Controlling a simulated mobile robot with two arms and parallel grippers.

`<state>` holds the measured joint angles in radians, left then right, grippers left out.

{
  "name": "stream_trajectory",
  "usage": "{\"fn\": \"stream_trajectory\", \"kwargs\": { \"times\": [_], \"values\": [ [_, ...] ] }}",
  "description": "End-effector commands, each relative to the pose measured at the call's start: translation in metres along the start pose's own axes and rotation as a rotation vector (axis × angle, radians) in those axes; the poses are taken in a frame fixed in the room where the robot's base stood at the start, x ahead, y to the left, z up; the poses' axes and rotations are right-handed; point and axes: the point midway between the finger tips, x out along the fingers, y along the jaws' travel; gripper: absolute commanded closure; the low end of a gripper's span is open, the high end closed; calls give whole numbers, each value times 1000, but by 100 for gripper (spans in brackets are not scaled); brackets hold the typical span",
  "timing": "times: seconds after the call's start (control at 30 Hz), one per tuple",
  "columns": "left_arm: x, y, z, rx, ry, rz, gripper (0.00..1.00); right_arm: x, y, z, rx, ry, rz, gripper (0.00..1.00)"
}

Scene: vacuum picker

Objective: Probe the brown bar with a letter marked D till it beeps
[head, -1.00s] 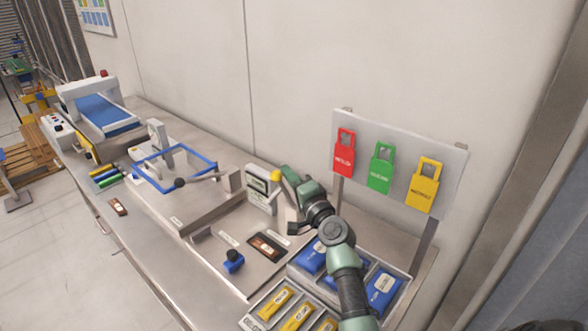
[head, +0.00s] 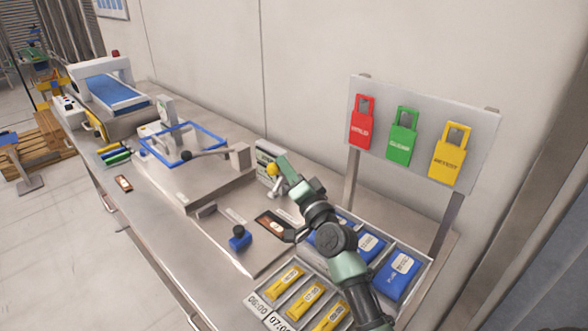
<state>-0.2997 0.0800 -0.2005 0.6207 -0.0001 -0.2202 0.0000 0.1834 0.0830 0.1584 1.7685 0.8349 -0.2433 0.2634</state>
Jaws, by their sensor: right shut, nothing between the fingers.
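A brown bar (head: 271,225) lies in a dark holder on the steel plate at mid-table. A second brown bar (head: 123,184) lies alone on the bench farther left. Their letters are too small to read. A pale meter (head: 263,153) with a small screen stands behind the plate, with a yellow knob (head: 272,170) at its front. My right gripper (head: 288,236) is shut and empty, close to the right of the bar in the holder; my arm partly hides it, and I cannot tell whether it touches. My left gripper is not in view.
A blue block with a black knob (head: 239,239) stands on the plate. Blue packs (head: 397,277) and yellow packs (head: 308,299) fill trays at front right. Red, green and yellow tags (head: 403,134) hang on a board. A blue frame fixture (head: 178,154) and a conveyor (head: 112,93) stand left.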

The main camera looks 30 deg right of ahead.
Motion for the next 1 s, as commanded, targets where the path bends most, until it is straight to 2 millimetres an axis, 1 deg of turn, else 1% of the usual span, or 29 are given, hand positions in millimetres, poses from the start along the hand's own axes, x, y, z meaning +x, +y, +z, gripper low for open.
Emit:
{"fn": "stream_trajectory", "kwargs": {
  "times": [0.03,0.1,0.4,0.6,1.0],
  "values": [
    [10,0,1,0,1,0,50,-4,6,10,-35,-4,-12,100],
    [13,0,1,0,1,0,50,-6,4,17,-21,-1,-9,100],
    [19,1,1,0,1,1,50,-15,8,39,-21,-2,-7,100],
    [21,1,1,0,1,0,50,-17,10,44,-20,-1,-8,100],
    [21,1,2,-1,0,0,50,-18,10,46,-20,-1,-7,100]
  ]
}}
